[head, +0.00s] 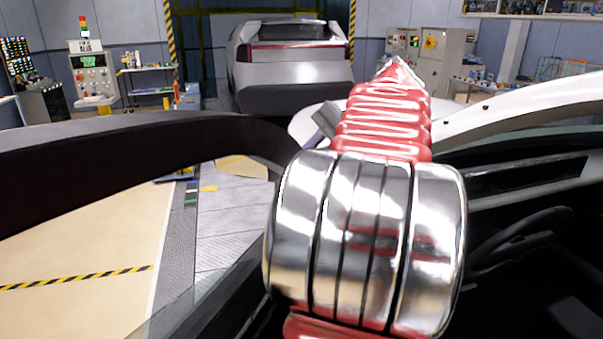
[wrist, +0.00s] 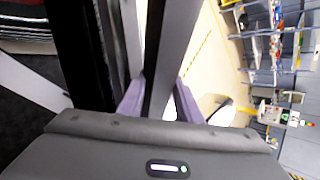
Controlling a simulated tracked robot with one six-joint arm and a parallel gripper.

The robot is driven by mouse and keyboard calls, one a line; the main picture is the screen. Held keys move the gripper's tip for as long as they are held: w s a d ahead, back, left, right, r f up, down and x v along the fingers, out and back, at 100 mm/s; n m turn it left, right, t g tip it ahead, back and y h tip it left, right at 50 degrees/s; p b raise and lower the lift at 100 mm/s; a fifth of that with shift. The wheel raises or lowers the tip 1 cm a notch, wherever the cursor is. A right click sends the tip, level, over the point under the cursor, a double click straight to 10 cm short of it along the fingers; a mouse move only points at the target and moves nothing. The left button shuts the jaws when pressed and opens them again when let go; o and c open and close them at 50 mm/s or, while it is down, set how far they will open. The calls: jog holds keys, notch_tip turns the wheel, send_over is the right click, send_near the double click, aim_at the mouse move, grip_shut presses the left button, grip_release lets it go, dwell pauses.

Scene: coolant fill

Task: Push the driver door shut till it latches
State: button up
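The driver door's dark window frame (head: 120,138) arcs across the left of the head view. The door stands open, with floor showing through its window opening. The car's side and sill are at the right. My gripper (wrist: 160,92) shows in the wrist view as two purple-grey fingers held apart. A dark grey bar (wrist: 176,45), apparently part of the door frame, runs between or just beyond them; contact cannot be told. In the head view my red and chrome arm hides most of the gripper and the middle of the door. The latch is not visible.
The car's white roof pillar (head: 530,108) and steering wheel (head: 520,240) are at the right, close to my arm. A second silver car (head: 290,65) stands at the back. A control console (head: 92,78) is at the back left. The beige floor (head: 85,235) at the left is clear.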

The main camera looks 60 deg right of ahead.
jog(key=o, duration=0.4)
jog(key=shift+s+d, duration=0.1)
jog(key=shift+s, duration=0.2)
jog(key=shift+o, duration=0.2)
jog(key=v, duration=1.2)
dwell(0.3)
